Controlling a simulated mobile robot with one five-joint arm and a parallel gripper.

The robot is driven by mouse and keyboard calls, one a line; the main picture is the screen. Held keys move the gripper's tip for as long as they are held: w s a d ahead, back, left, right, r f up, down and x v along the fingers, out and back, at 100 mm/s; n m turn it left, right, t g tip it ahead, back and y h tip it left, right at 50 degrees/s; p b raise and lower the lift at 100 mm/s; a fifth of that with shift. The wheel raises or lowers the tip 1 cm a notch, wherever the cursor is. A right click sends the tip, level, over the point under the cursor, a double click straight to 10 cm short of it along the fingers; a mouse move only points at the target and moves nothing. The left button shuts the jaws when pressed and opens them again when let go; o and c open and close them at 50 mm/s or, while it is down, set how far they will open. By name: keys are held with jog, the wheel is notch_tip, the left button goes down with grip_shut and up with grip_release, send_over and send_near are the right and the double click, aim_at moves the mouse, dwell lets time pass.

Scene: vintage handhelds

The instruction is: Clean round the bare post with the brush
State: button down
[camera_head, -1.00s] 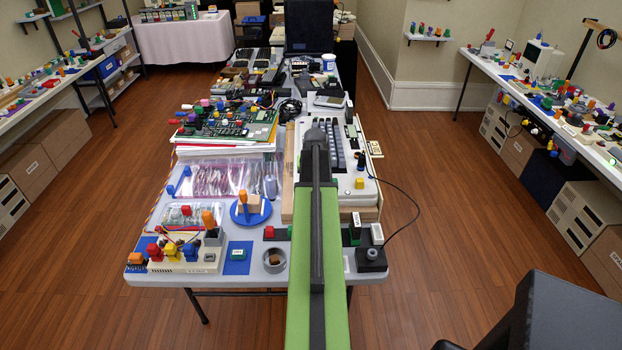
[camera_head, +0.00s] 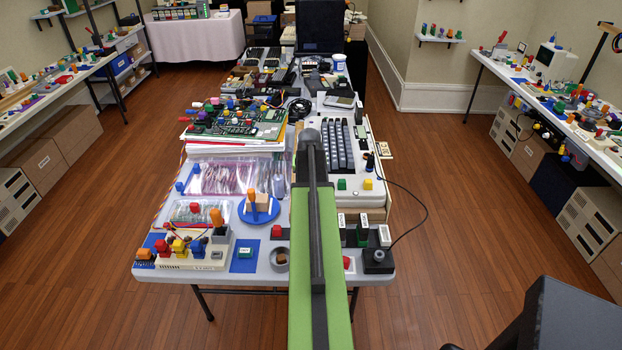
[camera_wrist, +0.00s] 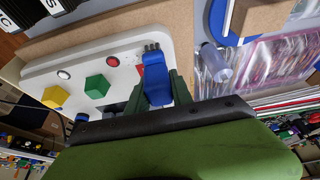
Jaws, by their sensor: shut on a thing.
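In the wrist view my gripper (camera_wrist: 158,88) is shut on a blue piece with dark tufts at its tip, which looks like the brush (camera_wrist: 156,70). It is held over the edge of a white case (camera_wrist: 128,48); I cannot tell if the tufts touch it. I cannot tell which of these, if any, is the bare post. In the head view the white case (camera_head: 355,196) is right of my arm, which hides the gripper and brush.
Left of my arm are a blue dish (camera_head: 258,216) with a wooden block, a grey ring pot (camera_head: 280,259) and a breadboard (camera_head: 185,262). Labelled black blocks (camera_head: 362,237) and a corded black box (camera_head: 378,262) stand front right.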

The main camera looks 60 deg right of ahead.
jog(key=shift+s+d, duration=0.6)
jog(key=shift+s, duration=0.3)
jog(key=shift+s+d, duration=0.6)
jog(key=shift+s, duration=0.3)
jog(key=shift+w+a, duration=0.1)
jog(key=shift+w+a, duration=0.6)
jog(key=shift+w, duration=0.3)
jog(key=shift+w+a, duration=0.55)
jog(key=shift+w, duration=0.35)
jog(key=shift+s, duration=0.1)
jog(key=shift+s+d, duration=0.65)
jog(key=shift+s, duration=0.25)
jog(key=shift+r, duration=0.1)
